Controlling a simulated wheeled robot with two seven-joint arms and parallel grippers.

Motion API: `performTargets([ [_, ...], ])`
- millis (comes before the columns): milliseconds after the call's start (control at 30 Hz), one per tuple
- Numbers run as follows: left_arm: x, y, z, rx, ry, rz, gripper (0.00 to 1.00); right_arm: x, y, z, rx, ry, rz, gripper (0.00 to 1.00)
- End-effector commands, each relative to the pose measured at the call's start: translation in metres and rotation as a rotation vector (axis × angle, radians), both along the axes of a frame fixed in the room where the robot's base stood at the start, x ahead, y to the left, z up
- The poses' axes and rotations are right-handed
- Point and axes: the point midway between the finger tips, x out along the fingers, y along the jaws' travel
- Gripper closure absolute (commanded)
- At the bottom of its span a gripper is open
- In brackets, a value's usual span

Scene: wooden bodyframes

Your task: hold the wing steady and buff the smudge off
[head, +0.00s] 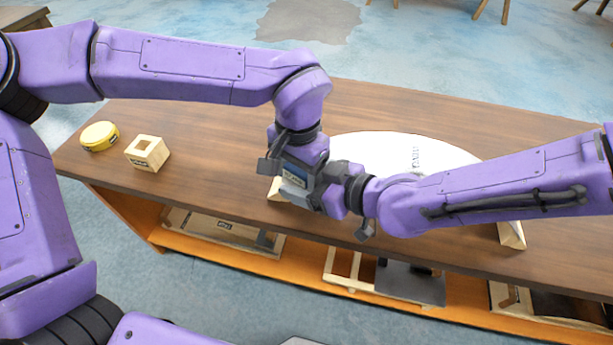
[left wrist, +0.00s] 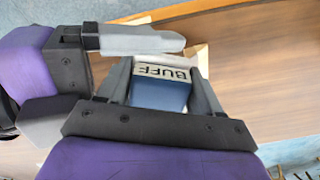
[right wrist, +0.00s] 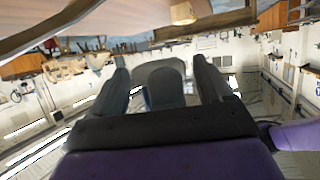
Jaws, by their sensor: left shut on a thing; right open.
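The white wing (head: 370,145) lies over the table on light wooden supports, partly hidden behind my arms. Faint grey marks (head: 416,157) show on its upper face. My left gripper (left wrist: 162,85) is shut on a blue block with a pale band reading BUFF (left wrist: 160,92). In the head view the block (head: 295,177) is near the wing's left end; I cannot tell whether it touches the wing. My right gripper (right wrist: 163,78) is open, very close to the left gripper. A grey rounded part shows between its fingers.
A yellow round tin (head: 99,136) and a small wooden box (head: 147,152) stand on the table (head: 215,125) at left. A wooden support (head: 511,235) shows at the front right. Wooden frames (head: 225,228) fill the lower shelf. The two wrists crowd each other.

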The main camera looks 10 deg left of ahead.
Motion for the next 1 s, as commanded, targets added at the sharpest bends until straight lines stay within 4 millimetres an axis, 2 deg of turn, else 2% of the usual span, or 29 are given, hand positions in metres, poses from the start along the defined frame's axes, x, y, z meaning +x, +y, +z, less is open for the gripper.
performTargets([
  [167,0.0001,0.0,0.0001,0.0,0.0,0.0,0.65,0.0001,0.0003,0.0,0.0,0.0,0.0,0.21],
  [200,0.0001,0.0,0.0001,0.0,0.0,0.0,0.65,0.0001,0.0002,0.0,0.0,0.0,0.0,0.25],
  [367,-0.0001,0.0,0.0001,0.0,0.0,0.0,0.65,0.0003,-0.0001,0.0,0.0,0.0,-0.001,0.77],
  [467,-0.0003,0.0,0.0,0.0,0.001,0.0,0.65,0.0006,-0.0004,-0.0001,0.0,0.0,-0.002,0.78],
  [500,-0.0004,0.0001,0.0,0.0,0.001,0.0,0.29,0.0008,-0.0004,0.0001,0.0,0.0,-0.002,0.78],
  [567,-0.0004,0.0001,0.0,0.001,0.002,0.0,0.09,0.0008,-0.0003,0.0002,0.0,0.0,-0.002,0.78],
  [600,-0.0004,0.0,0.0,0.001,0.002,-0.001,0.05,0.0008,-0.0003,0.0003,0.001,-0.001,-0.002,0.78],
  [1000,-0.0012,-0.0016,0.0011,-0.001,0.0,-0.005,0.05,0.0003,0.001,0.0011,0.001,-0.002,0.002,0.78],
])
